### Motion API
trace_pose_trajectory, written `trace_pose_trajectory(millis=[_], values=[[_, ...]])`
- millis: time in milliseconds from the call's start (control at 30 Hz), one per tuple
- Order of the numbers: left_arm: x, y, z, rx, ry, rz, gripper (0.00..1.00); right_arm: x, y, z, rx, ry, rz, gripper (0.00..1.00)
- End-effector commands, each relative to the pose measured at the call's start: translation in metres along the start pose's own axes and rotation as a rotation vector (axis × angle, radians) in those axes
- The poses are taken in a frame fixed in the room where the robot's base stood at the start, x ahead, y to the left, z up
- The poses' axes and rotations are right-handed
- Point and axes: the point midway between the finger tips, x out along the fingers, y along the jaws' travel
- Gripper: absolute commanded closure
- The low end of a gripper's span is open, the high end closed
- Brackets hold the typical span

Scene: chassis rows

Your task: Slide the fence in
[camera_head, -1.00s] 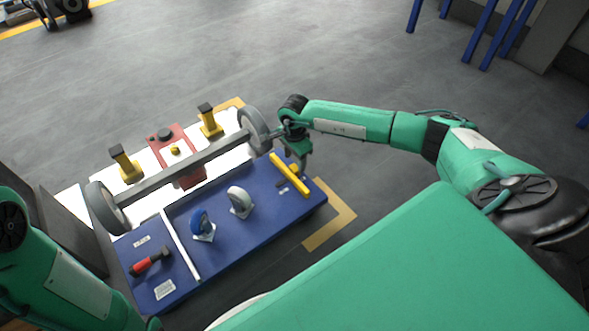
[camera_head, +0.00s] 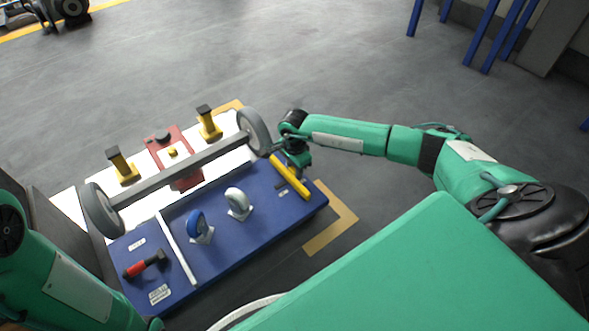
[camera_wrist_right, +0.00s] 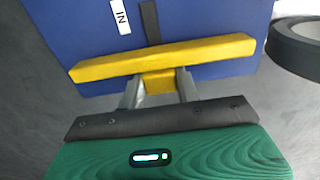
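The fence looks to be the yellow bar (camera_head: 289,176) lying across the right end of the blue board (camera_head: 245,235). In the right wrist view the yellow bar (camera_wrist_right: 165,58) runs crosswise in front of my right gripper (camera_wrist_right: 160,86), with a short yellow tab facing me. The two grey fingers stand on either side of this tab and appear closed on it, with no clear gap. In the head view my right gripper (camera_head: 288,160) is at the outer right side of the bar, its fingertips mostly hidden. My left arm shows at the lower left; its gripper is out of view.
A wheeled axle (camera_head: 180,168) lies along the board's far side, by two yellow posts and a red block (camera_head: 168,142). Two casters (camera_head: 238,204), a white strip (camera_head: 178,250) and a red-handled tool (camera_head: 146,264) are on the board. An "IN" label (camera_wrist_right: 121,16) lies beyond the bar.

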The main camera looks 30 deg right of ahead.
Motion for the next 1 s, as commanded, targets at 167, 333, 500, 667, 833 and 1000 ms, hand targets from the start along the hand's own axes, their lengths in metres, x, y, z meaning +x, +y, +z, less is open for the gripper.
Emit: trace_pose_trajectory(millis=[167, 333, 500, 667, 833, 1000], values=[[0.003, 0.000, 0.001, -0.001, 0.001, 0.000, 0.41, -0.002, 0.000, 0.004, -0.001, -0.001, 0.000, 1.00], [0.017, -0.002, 0.005, -0.005, 0.003, 0.000, 0.41, -0.005, -0.001, 0.033, -0.004, -0.002, 0.000, 1.00], [0.018, -0.005, 0.009, 0.000, -0.008, 0.008, 0.41, -0.003, -0.001, 0.060, -0.003, -0.001, -0.001, 1.00], [0.015, -0.006, 0.010, 0.004, -0.019, 0.009, 0.41, -0.001, 0.000, 0.065, 0.000, -0.001, -0.001, 1.00], [0.015, -0.006, 0.010, 0.005, -0.019, 0.009, 0.41, -0.001, 0.000, 0.067, -0.001, -0.004, -0.001, 1.00], [0.016, -0.006, 0.010, 0.005, -0.017, 0.010, 0.41, 0.000, 0.000, 0.067, -0.002, -0.004, 0.000, 0.45]])
